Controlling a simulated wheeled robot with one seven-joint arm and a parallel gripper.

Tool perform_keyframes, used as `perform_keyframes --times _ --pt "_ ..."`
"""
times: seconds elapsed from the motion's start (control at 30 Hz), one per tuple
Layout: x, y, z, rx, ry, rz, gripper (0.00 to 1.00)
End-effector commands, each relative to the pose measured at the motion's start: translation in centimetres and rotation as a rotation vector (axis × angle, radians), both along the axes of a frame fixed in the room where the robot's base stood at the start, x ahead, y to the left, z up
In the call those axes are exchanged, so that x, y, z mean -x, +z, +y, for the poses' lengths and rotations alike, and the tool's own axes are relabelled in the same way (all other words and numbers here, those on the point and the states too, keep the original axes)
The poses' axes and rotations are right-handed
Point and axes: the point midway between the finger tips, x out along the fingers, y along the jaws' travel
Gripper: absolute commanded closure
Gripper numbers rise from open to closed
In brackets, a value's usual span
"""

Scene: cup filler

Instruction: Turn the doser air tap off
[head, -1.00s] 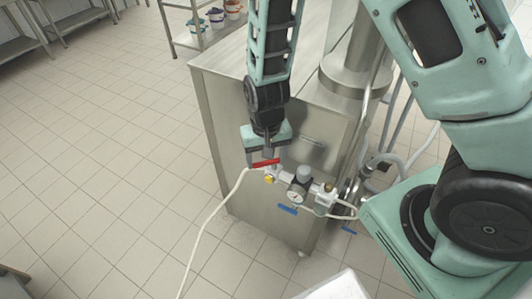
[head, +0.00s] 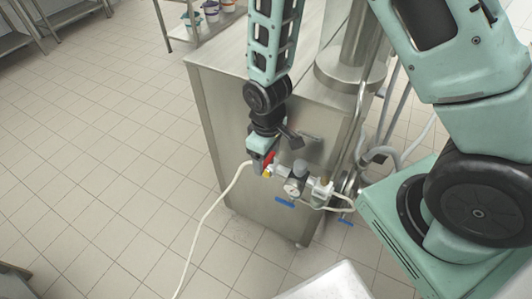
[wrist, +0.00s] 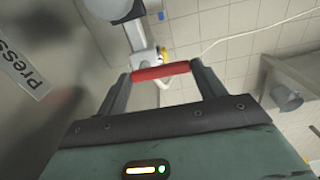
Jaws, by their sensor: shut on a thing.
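The red tap handle (head: 270,157) sits at the left end of the air fittings on the front of the steel cabinet. A yellow part (head: 266,173) is just below it. My gripper (head: 263,161) is shut on the red handle and hides part of it in the head view. In the wrist view the red handle (wrist: 160,71) lies across between my two fingertips (wrist: 162,78). The valve body (wrist: 144,57) is just beyond it. In the head view the handle looks short and slants away from the pipe line.
A round gauge (head: 292,188) and regulator stand right of the tap. Blue handles (head: 285,203) hang below. A pale hose (head: 212,208) runs from the tap to the floor. The steel cabinet (head: 236,130) is close behind my gripper. The tiled floor at left is clear.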

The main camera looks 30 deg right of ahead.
Motion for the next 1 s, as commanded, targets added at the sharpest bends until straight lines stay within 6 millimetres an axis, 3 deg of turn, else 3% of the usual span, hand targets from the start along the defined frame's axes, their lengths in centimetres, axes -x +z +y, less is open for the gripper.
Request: perform_keyframes --times 0.63,0.67,0.7,1.0 --pt "0.05 0.03 -0.06 0.0 0.049 -0.001 0.54" --pt "0.05 0.03 -0.06 0.0 0.049 -0.001 0.23" --pt "0.05 0.03 -0.06 0.0 0.049 -0.001 0.12" --pt "0.05 0.08 -0.06 -0.001 0.046 -0.001 0.09"
